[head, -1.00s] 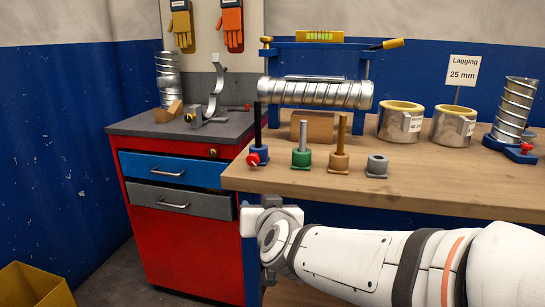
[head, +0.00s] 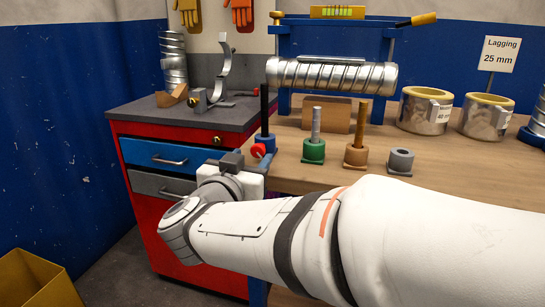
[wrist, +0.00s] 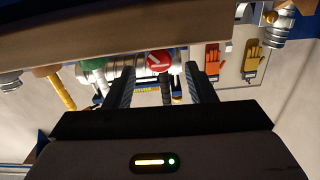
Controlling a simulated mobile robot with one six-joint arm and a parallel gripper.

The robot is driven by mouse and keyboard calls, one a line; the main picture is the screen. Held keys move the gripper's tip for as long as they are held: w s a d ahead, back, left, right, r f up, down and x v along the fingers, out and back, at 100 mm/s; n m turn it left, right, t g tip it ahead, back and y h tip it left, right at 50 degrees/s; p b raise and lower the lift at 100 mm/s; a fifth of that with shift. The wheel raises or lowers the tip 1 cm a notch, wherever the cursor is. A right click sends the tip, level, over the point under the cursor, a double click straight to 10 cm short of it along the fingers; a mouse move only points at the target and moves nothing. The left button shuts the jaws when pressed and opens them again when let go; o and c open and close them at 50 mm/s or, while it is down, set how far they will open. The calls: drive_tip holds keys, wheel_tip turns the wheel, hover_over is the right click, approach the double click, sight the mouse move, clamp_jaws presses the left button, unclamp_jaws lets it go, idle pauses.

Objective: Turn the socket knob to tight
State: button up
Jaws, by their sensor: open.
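The red socket knob (head: 258,150) sticks out from the front of the blue socket (head: 265,141), which stands near the left front corner of the wooden bench. A black rod (head: 264,106) stands upright in this socket. In the wrist view the knob (wrist: 159,62) shows face-on as a red disc with a slanted white mark. My gripper (wrist: 160,70) is open, its fingers to either side of the knob in that picture and apart from it. In the head view my gripper (head: 233,160) is just left of the knob, its fingertips partly hidden.
A green socket (head: 313,152), a brown socket (head: 356,155) and a grey socket (head: 401,162) stand in a row to the right. A spiral duct (head: 332,76) lies behind them. The red cabinet (head: 145,205) is left of the bench. The bench edge (wrist: 120,38) crosses the wrist view.

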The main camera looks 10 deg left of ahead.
sight(257, 151)
drive_tip(key=shift+w+d+b, duration=0.15)
drive_tip(key=shift+w+b, duration=0.15)
drive_tip(key=shift+w, duration=1.35)
drive_tip(key=shift+c, duration=0.2)
drive_tip(key=c, duration=0.9)
drive_tip(key=m, duration=0.4)
drive_tip(key=shift+m, duration=0.4)
drive_tip(key=shift+c, duration=0.2)
drive_tip(key=o, duration=1)
drive_tip(key=shift+s, duration=0.15)
